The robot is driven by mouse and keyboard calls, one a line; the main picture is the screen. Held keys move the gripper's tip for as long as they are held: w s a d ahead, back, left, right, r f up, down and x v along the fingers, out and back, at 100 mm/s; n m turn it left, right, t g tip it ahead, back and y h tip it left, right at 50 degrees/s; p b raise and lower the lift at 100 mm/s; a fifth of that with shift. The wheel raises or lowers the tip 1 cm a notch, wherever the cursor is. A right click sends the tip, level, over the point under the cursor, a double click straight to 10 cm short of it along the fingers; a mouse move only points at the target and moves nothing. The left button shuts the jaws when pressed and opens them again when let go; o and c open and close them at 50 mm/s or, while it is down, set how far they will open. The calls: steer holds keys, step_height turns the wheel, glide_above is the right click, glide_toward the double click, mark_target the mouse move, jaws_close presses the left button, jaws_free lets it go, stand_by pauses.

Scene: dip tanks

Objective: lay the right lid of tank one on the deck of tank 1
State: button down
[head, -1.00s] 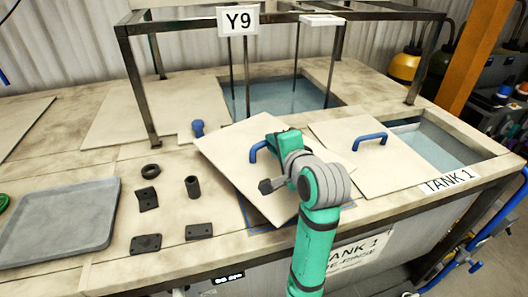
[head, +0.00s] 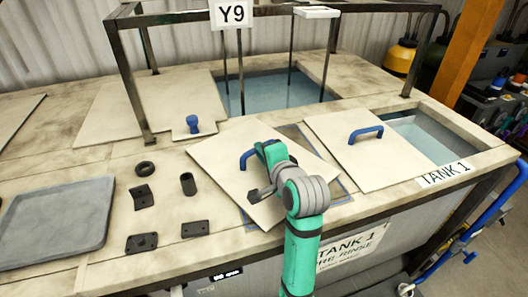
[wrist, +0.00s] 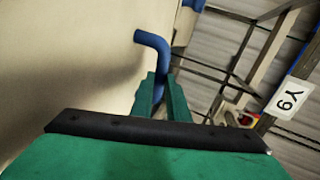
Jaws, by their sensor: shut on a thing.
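My gripper (head: 262,154) is shut on the blue handle (head: 247,160) of a pale square lid (head: 222,160). The handle also shows between the green fingers in the wrist view (wrist: 152,42). The lid is turned askew over the front deck (head: 165,225), partly covering a blue-outlined area (head: 346,187). Whether it touches the deck is unclear. Another pale lid (head: 335,150) with a blue handle (head: 366,133) lies to the right, beside tank 1's open water (head: 425,138). The held lid appears to be the right one, since that right opening is bare.
Left of the held lid are a black ring (head: 146,168), a dark cylinder (head: 188,184) and several dark brackets (head: 142,243). A grey tray (head: 55,222) lies farther left. A dark frame (head: 140,75) with a Y9 sign (head: 231,12) stands behind.

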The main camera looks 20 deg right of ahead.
steer(key=c, duration=1.9)
jaws_free()
steer(key=shift+c, duration=0.2)
steer(key=shift+o, duration=1.1)
steer(key=shift+s+d, duration=0.1)
steer(key=shift+d, duration=0.1)
steer(key=v, duration=1.2)
steer(key=shift+a, duration=0.1)
